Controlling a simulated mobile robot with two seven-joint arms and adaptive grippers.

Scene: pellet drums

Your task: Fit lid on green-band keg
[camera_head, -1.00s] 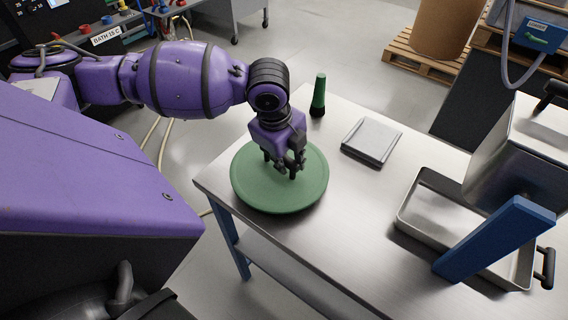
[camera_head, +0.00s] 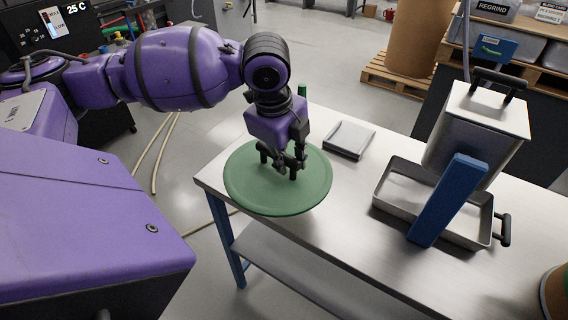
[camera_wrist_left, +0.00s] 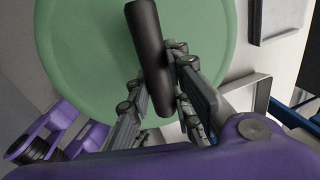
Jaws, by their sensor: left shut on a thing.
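The round green lid (camera_head: 250,192) is at the left end of the steel table, covering part of its edge. My left gripper (camera_head: 292,172) is shut on the black bar handle on top of the lid. In the left wrist view the handle (camera_wrist_left: 148,45) stands between the fingers (camera_wrist_left: 160,95), with the green lid (camera_wrist_left: 80,55) behind it. The lid looks level and a little above the table. My right gripper is not in view.
On the steel table (camera_head: 335,215) are a grey flat scale-like plate (camera_head: 350,138), a metal tray (camera_head: 390,200) and a hopper (camera_head: 470,130) with a blue post (camera_head: 448,200). A green-topped item (camera_head: 302,90) is mostly hidden behind my gripper. The table's front middle is clear.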

